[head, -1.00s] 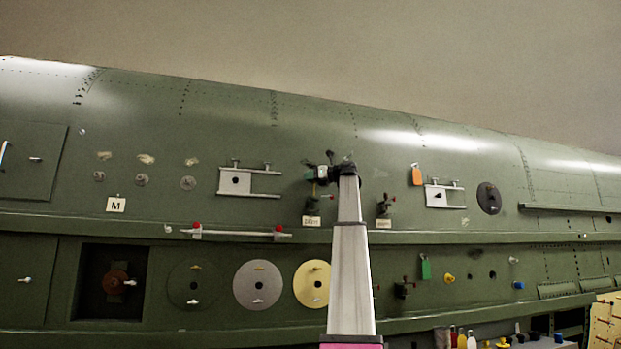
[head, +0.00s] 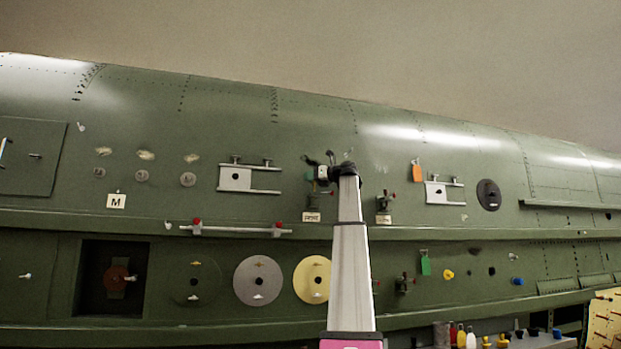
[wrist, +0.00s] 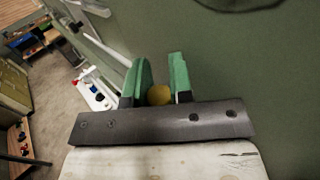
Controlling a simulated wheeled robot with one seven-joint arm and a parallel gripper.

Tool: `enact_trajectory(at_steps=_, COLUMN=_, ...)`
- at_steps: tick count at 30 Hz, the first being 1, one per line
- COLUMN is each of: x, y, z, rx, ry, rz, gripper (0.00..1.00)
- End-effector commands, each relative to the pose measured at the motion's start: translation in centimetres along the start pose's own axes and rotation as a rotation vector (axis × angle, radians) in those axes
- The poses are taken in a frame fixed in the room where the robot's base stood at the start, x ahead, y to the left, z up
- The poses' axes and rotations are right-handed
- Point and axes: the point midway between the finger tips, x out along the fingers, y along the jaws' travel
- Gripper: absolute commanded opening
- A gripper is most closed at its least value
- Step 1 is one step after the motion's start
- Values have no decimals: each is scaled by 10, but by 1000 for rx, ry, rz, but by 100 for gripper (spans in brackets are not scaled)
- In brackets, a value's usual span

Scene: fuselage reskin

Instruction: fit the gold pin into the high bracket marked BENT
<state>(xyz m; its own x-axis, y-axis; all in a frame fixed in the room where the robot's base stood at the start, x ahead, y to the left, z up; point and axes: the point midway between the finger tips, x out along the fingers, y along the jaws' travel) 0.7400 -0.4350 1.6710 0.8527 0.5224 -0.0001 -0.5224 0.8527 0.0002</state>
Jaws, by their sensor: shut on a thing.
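My gripper's green fingers (wrist: 157,82) are close on both sides of a rounded gold end, the gold pin (wrist: 158,95), in the wrist view. The rest of the pin is hidden. In the head view my gripper (head: 312,174) is small, at the top of my arm, in front of the green fuselage skin. Two small labelled brackets sit on the upper skin: the left bracket (head: 312,204) just below my gripper, and the right bracket (head: 384,208) to the right of my arm. Their labels are too small to read for sure. I cannot tell whether the pin touches either.
The green fuselage (head: 440,165) fills the wall. A silver rail bracket (head: 235,179) is to the left, an orange tag (head: 416,172) to the right. A long white rod (head: 235,229) and round discs (head: 258,281) are below. A bench with bottles (head: 461,336) stands low right.

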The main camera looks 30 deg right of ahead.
Motion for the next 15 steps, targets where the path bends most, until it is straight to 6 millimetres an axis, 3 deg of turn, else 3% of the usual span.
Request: enact_trajectory(at_steps=15, x=0, y=0, z=-9, rx=0, ry=0, rz=0, gripper=0)
